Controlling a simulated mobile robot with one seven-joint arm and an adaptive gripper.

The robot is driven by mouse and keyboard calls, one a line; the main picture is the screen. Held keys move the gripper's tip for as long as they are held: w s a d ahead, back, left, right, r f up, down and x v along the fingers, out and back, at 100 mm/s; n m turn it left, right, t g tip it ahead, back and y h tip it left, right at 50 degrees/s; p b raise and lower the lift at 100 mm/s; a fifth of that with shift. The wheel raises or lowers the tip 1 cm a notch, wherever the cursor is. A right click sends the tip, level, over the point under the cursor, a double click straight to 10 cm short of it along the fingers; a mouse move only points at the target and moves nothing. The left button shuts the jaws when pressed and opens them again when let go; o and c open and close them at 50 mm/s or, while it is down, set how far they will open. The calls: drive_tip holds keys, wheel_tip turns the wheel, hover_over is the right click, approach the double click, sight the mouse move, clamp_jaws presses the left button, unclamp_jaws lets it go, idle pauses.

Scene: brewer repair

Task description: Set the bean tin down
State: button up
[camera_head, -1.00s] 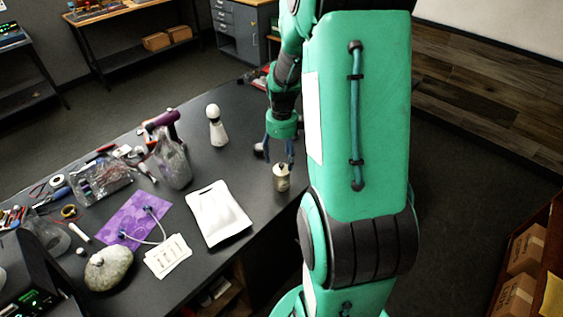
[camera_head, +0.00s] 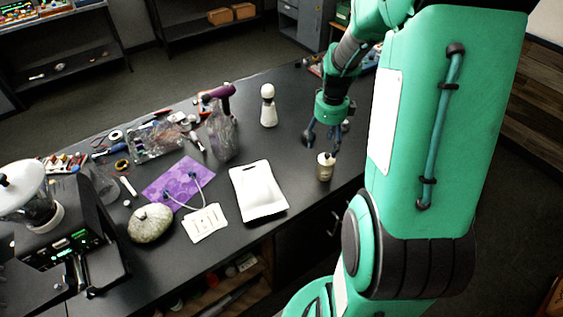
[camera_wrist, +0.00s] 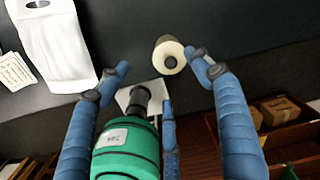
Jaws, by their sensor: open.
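The bean tin (camera_head: 325,167), a small cream cylinder with a dark knob on top, stands upright on the black worktop (camera_head: 290,225) near its right end. My gripper (camera_head: 326,140) is open just behind and above the tin in the head view, with its fingers pointing down. In the wrist view the tin (camera_wrist: 170,55) shows beyond the open blue fingers (camera_wrist: 160,68), closer to the right fingertip. I see no finger closed around it. Whether the right fingertip touches it I cannot tell.
A white-topped bottle (camera_head: 268,106) and a purple-handled clear jug (camera_head: 220,130) stand farther back. A purple mat (camera_head: 178,183), a card (camera_head: 204,222) and a round stone-like object (camera_head: 150,223) lie left. Bare worktop surrounds the tin.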

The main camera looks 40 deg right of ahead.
drive_tip(key=s+a+r+n+t, duration=0.2)
drive_tip(key=a+r+n, duration=1.1)
drive_tip(key=a+r, duration=0.3)
drive_tip(key=s+a+r+n+t, duration=0.1)
drive_tip(key=s+a+r+n, duration=0.2)
drive_tip(key=s+a+n, duration=0.4)
drive_tip(key=s+a+r+n+t, duration=0.2)
drive_tip(key=s+a+n, duration=0.4)
drive_tip(key=a+n, duration=0.3)
drive_tip(key=shift+s+a+r+n, duration=0.3)
drive_tip(key=shift+s+r+n, duration=0.05)
drive_tip(key=shift+r+n, duration=0.55)
wheel_tip(320, 180, down, 4)
drive_tip(key=b, duration=0.3)
drive_tip(key=shift+r+b, duration=0.15)
drive_tip(key=shift+b, duration=0.2)
drive_tip(key=shift+r, duration=0.1)
